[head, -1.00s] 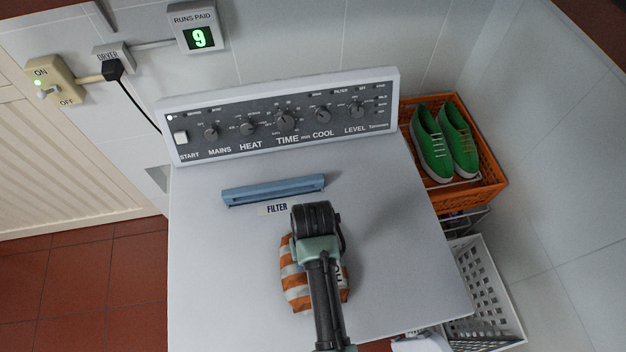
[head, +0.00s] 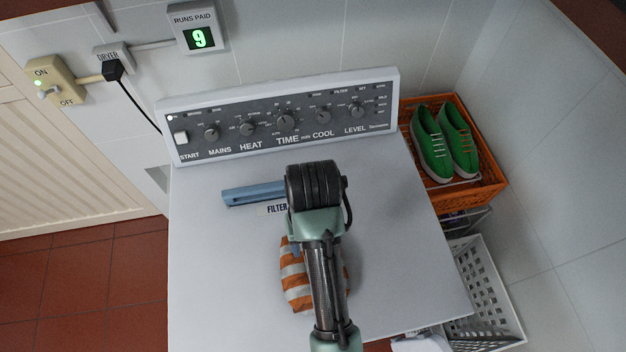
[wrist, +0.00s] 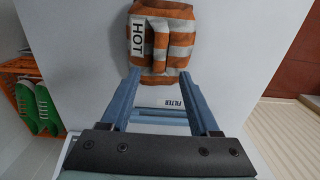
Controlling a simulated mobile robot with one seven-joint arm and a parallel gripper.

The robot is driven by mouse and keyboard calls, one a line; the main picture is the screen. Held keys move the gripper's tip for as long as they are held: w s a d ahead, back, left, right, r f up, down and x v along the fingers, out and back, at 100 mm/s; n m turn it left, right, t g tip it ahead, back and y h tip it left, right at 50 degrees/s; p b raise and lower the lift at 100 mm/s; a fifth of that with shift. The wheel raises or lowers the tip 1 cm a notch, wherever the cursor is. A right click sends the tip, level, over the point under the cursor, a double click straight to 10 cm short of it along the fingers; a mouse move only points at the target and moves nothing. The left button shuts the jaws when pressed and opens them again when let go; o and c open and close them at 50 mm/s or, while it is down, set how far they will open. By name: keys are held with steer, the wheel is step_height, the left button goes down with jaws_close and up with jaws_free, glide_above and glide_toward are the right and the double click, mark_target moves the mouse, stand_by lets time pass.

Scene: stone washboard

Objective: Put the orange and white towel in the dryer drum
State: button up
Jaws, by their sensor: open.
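The orange and white striped towel (head: 295,278) lies bundled on the white dryer top (head: 225,290), partly hidden behind my arm in the head view. In the wrist view the towel (wrist: 172,62) shows with a white tag reading HOT. My gripper (wrist: 163,75) is open in the wrist view, with its two blue fingers pointing toward the towel. The fingertips appear just short of the towel's near edge, and nothing is between them. In the head view the fingers are mostly hidden under my wrist. The dryer drum is not in view.
A blue filter handle (head: 250,194) lies on the dryer top near the control panel (head: 285,118). An orange crate (head: 487,190) with green shoes (head: 431,145) and a white basket (head: 484,285) stand to the right. A switch (head: 53,83) is on the wall.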

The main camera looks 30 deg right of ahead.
steer(key=shift+r+p, duration=0.35)
steer(key=shift+r, duration=0.4)
